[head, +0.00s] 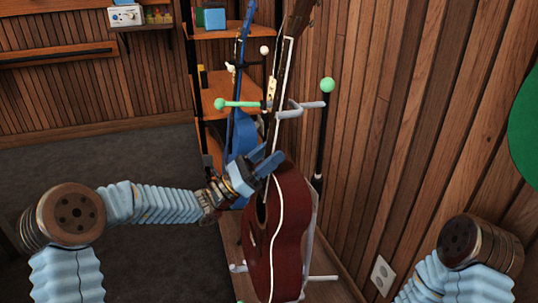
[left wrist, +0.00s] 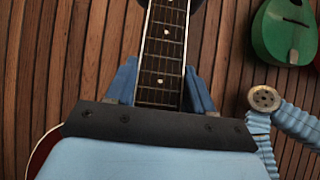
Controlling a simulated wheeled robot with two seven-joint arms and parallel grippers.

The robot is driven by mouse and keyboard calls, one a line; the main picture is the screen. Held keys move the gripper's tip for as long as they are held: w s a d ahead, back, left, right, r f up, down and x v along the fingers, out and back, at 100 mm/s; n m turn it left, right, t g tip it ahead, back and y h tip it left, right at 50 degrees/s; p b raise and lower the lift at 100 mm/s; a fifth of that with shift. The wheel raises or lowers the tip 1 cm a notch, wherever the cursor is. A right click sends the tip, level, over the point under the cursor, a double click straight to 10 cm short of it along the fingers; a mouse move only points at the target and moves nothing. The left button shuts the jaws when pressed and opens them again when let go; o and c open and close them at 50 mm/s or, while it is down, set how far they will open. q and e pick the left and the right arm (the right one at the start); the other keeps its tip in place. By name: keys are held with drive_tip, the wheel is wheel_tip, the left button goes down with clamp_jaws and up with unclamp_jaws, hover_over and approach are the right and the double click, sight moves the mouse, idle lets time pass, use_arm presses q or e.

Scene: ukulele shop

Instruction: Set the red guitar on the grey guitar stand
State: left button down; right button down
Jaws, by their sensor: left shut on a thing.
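The red guitar (head: 290,225) stands nearly upright, its neck leaning slightly right at the top. My left gripper (head: 270,163) is shut on its neck just above the body. In the left wrist view the fretboard (left wrist: 162,50) runs between the two fingers (left wrist: 160,88). The grey guitar stand (head: 313,235) is at the guitar's right and behind it, its upper fork (head: 300,109) beside the neck. Lower stand arms show on both sides of the body. I cannot tell whether the guitar rests on them. My right gripper is out of view.
A blue guitar (head: 241,137) stands close behind, before an orange shelf unit (head: 215,87). A black pole with a green ball (head: 327,85) is near the wood wall (head: 420,110). A green instrument (left wrist: 284,30) hangs on the wall. Dark carpet (head: 110,165) is clear at left.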

use_arm(q)
drive_tip(key=shift+d+f+b, duration=0.2)
drive_tip(key=shift+f+b, duration=1.3)
drive_tip(key=shift+f, duration=1.1)
